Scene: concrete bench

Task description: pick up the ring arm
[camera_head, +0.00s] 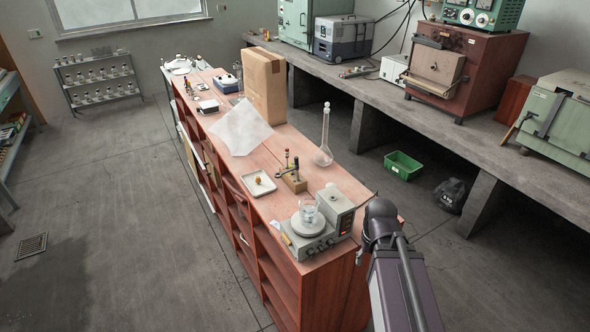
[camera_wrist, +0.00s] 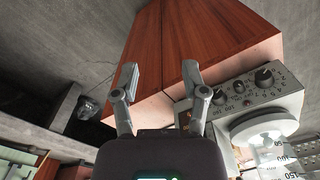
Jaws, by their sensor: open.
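I cannot pick out a ring arm for certain. In the head view, a small wooden block (camera_head: 294,181) with upright pegs and a dark crosspiece stands on the reddish wooden bench top; the crosspiece may be it, but it is too small to tell. My gripper (camera_wrist: 160,82) is open and empty in the wrist view, its two fingers apart in front of the bench's wooden end (camera_wrist: 195,40). In the head view my arm is at the bench's near right corner, and my fingers cannot be made out there.
A stirrer with knobs (camera_wrist: 250,88) and a beaker (camera_wrist: 275,150) are right of my fingers; the stirrer (camera_head: 312,240) is at the bench's near end. A white tray (camera_head: 258,183), a glass flask (camera_head: 323,153) and a cardboard box (camera_head: 265,85) stand farther along.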

